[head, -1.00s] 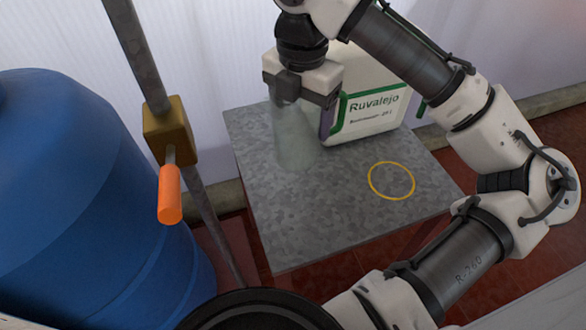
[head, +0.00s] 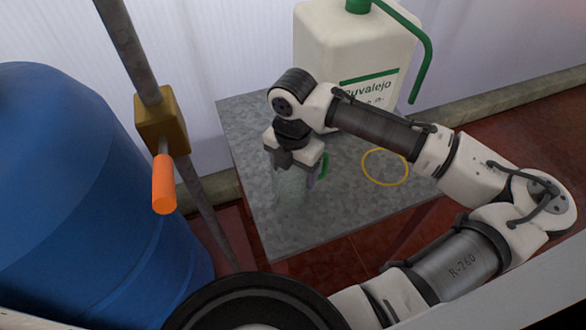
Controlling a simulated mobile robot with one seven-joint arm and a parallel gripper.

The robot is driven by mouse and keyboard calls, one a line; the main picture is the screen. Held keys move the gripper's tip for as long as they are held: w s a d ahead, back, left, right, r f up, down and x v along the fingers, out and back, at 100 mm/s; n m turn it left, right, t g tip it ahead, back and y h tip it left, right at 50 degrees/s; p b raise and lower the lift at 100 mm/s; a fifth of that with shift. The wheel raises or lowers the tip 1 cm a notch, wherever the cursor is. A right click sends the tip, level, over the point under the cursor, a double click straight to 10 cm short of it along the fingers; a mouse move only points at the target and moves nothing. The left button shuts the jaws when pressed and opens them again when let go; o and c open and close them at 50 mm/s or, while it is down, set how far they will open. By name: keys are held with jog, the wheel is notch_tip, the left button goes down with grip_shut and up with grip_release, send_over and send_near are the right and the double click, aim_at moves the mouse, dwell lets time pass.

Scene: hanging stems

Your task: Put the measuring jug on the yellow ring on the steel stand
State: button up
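The measuring jug (head: 291,188) is a clear, greenish vessel with a green handle (head: 324,166) on its right. It is upright at the left front part of the grey steel stand (head: 330,222). My gripper (head: 295,174) is over it from above, with its fingers around the jug's upper part, and is shut on it. The gripper hides the jug's top. I cannot tell whether the jug's base touches the stand. The yellow ring (head: 364,174) lies flat and empty on the stand, to the right of the jug. My forearm passes just above its far side.
A white canister (head: 325,45) with a green cap and hose stands at the back of the stand. A blue barrel (head: 70,190) is at the left. A post with a brass block (head: 161,124) and orange handle (head: 163,185) stands left of the stand.

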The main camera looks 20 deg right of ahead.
jog(key=shift+f, duration=0.2)
jog(key=shift+f, duration=0.2)
jog(key=o, duration=1)
jog(key=shift+r, duration=0.1)
